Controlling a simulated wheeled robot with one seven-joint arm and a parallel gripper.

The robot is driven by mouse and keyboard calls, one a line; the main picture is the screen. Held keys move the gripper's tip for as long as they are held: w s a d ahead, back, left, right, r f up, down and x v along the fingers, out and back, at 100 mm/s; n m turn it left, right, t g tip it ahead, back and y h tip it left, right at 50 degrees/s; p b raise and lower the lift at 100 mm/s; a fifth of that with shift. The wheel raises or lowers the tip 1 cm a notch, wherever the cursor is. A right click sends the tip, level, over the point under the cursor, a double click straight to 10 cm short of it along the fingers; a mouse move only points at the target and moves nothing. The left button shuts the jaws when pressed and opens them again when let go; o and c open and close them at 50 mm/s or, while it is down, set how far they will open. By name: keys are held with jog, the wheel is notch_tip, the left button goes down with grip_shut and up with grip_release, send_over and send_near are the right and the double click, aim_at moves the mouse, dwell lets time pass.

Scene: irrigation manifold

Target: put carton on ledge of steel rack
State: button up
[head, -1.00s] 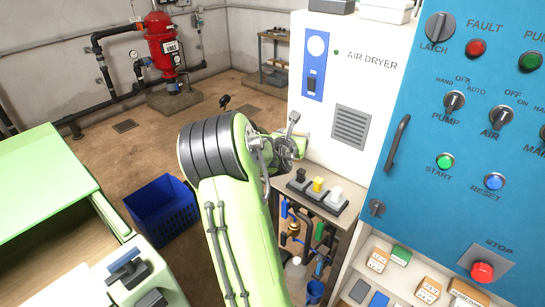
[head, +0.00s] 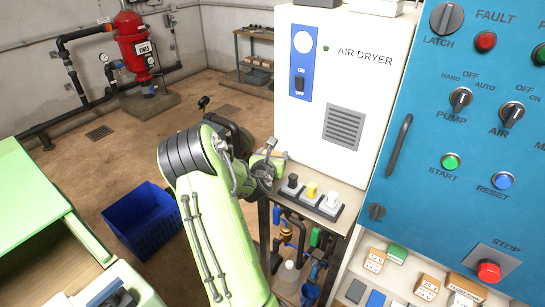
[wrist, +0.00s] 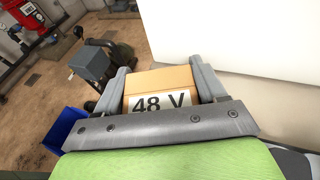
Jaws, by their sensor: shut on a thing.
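In the wrist view, a small tan carton (wrist: 160,80) marked "48 V" sits between the two grey fingers of my gripper (wrist: 161,72), which is shut on it. In the head view, my gripper (head: 268,163) is beside the lower left corner of the white air dryer cabinet; the carton cannot be made out there. A dark-framed rack (head: 254,84) with shelves and small items stands against the back wall, well beyond my gripper. I cannot tell for sure that it is the steel rack.
A stand with switches (head: 312,192) and pipes is just right of my gripper. The air dryer cabinet (head: 335,75) and blue panel (head: 450,130) fill the right. A blue crate (head: 140,222) is on the floor at left. Small cartons (head: 427,287) sit lower right. Floor toward the back is open.

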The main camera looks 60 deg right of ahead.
jog(key=o, duration=0.7)
jog(key=shift+f, duration=0.15)
jog(key=shift+c, duration=0.2)
jog(key=o, duration=0.4)
jog(key=shift+o, duration=0.2)
jog(key=shift+a+r, duration=0.1)
jog(key=shift+r, duration=0.15)
jog(key=b+v, duration=0.1)
jog(key=v, duration=1)
jog(key=shift+a+b, duration=0.35)
jog(key=shift+b, duration=0.05)
